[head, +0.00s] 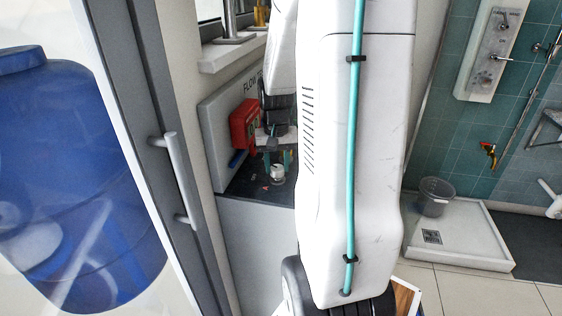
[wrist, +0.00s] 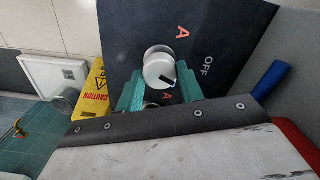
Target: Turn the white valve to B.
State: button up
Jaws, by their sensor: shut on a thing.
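The white valve (wrist: 158,68) is a round knob on a dark panel (wrist: 235,25) in the wrist view. A black mark on its face points to the lower right. A red "A" is printed above right of it, "OFF" to its right, and another red "A" below it, partly by my fingers. I see no letter B. My gripper (wrist: 160,73) has its teal fingers on both sides of the knob and is shut on it. In the head view, my gripper shows small beside the white valve (head: 277,172), partly hidden by my arm.
A red box (head: 243,125) and a blue cylindrical thing (wrist: 271,79) are close to the panel. A yellow caution sign (wrist: 94,88) stands beyond my gripper. A glass door with a grey handle (head: 176,180) is at the left.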

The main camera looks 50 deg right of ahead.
aim_at(278, 167)
jog(key=m, duration=0.3)
jog(key=shift+d+m, duration=0.15)
jog(key=shift+m, duration=1.95)
jog(key=o, duration=1)
notch_tip(278, 167, up, 8)
